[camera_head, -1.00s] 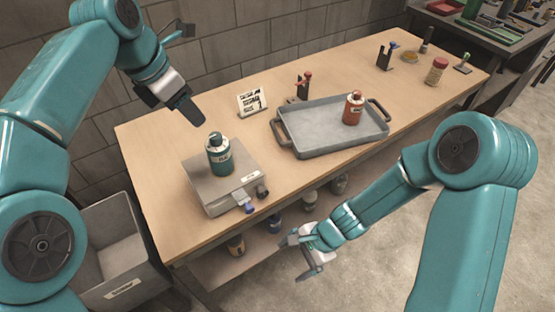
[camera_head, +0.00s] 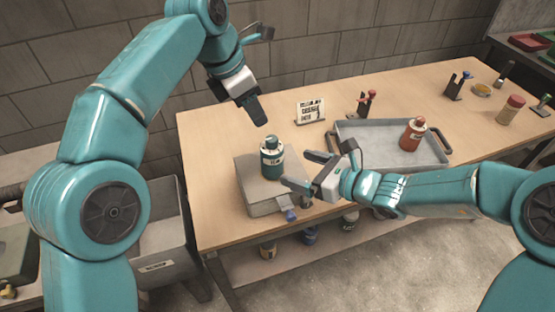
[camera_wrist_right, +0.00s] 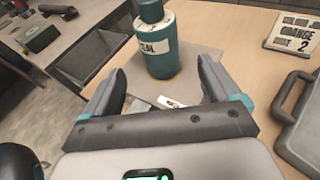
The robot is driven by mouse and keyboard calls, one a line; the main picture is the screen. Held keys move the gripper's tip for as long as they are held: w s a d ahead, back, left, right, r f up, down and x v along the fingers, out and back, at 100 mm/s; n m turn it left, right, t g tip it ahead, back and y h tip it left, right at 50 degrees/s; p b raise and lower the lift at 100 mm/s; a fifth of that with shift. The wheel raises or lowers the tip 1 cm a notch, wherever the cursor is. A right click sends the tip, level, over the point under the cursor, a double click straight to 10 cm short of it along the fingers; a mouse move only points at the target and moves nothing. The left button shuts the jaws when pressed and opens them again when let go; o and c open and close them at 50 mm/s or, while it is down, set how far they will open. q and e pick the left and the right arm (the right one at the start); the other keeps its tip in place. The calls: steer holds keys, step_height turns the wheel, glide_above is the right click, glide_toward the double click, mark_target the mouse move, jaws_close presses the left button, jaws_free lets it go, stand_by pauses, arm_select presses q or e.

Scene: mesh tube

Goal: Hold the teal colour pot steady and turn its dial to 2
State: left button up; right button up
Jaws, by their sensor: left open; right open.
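The teal colour pot (camera_head: 271,160) stands upright on a grey box-shaped stand (camera_head: 256,192) on the table. In the right wrist view the teal pot (camera_wrist_right: 157,45) shows its label, beyond and between my open fingers. My right gripper (camera_head: 302,170) is open and empty, just right of the pot, apart from it. In the right wrist view its fingers (camera_wrist_right: 158,95) are spread wide. My left gripper (camera_head: 258,116) is above and behind the pot, clear of it. The gap between its jaws is hard to see from here. The dial's setting cannot be read.
A grey tray (camera_head: 360,128) holding a red pot (camera_head: 412,134) lies to the right. A small sign card (camera_head: 311,111) stands behind. A red-topped clamp (camera_head: 366,104) and a shaker (camera_head: 510,109) stand farther right. A grey bin (camera_head: 166,246) is at the table's left end.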

mark_target(281, 163)
steer(key=x, duration=0.9)
steer(key=shift+w+a+f, duration=0.15)
